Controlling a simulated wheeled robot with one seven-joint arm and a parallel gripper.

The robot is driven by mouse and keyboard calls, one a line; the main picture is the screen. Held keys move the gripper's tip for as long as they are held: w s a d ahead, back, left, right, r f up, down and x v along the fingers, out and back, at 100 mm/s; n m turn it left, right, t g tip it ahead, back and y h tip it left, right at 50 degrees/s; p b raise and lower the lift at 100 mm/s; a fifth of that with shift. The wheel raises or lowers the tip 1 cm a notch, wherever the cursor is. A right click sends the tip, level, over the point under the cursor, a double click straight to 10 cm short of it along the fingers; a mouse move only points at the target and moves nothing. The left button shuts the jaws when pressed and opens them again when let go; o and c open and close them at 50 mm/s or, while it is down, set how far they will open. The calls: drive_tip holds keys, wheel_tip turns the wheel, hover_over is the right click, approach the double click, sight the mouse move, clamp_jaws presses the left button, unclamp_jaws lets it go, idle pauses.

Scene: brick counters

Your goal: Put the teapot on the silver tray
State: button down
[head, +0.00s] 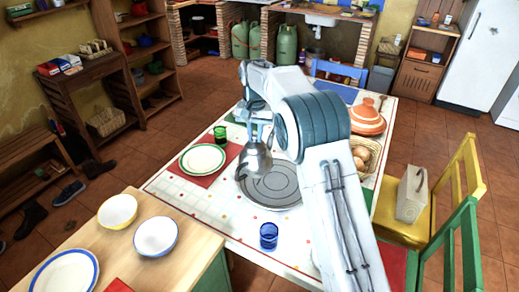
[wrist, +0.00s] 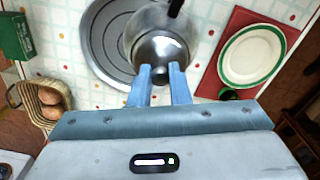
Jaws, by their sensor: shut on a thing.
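The shiny metal teapot (head: 254,162) hangs from my gripper (head: 262,122) at the left edge of the silver tray (head: 272,186) in the head view. In the wrist view the teapot (wrist: 160,40) shows just beyond the fingertips of my gripper (wrist: 160,72) and covers part of the silver tray (wrist: 97,45). My gripper is shut on the teapot. The round tray lies flat on the table and looks empty. I cannot tell how high the teapot is above it or whether they touch.
A green-rimmed plate (head: 203,159) on a red mat and a green glass (head: 220,134) stand left of the tray. A blue glass (head: 268,236) stands in front. A basket of eggs (head: 362,156) and an orange tagine (head: 367,118) are to the right.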

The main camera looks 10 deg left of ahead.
drive_tip(key=d+f+p, duration=0.2)
drive_tip(key=d+f, duration=0.7)
drive_tip(key=shift+w+d+f+p, duration=0.25)
drive_tip(key=shift+w+d+p, duration=0.05)
drive_tip(key=shift+w+p, duration=0.1)
drive_tip(key=shift+f, duration=0.15)
drive_tip(key=c, duration=1.4)
unclamp_jaws()
drive_tip(key=shift+o, duration=0.2)
